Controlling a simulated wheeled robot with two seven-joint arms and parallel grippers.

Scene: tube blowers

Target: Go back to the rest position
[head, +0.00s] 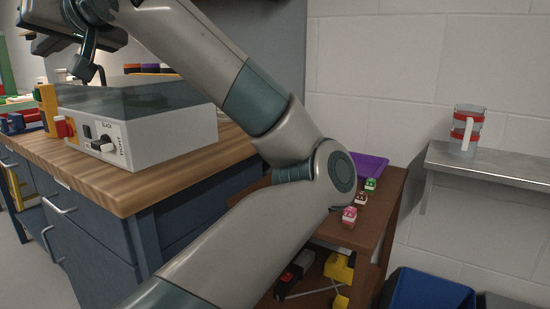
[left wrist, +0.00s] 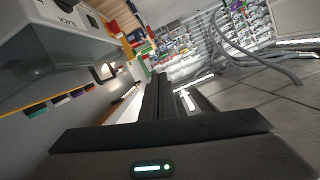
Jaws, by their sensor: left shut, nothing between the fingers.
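My left arm comes up from the bottom of the head view, bends at the elbow near the brown shelf and runs to the upper left. My left gripper (head: 88,72) is at its end, shut and empty, above the left part of a white box (head: 170,135) with a dark see-through top. In the left wrist view, the gripper's fingers (left wrist: 157,98) lie together with nothing between them. The box (left wrist: 70,25) shows there at the upper left, apart from the fingers. My right gripper is in neither view.
The box stands on a wooden-topped blue cabinet (head: 130,195). A brown shelf (head: 385,205) with small colored items and a purple tray (head: 370,165) stands behind my elbow. A clear jug (head: 466,130) sits on a metal wall shelf (head: 490,165). A blue bin (head: 430,290) is below.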

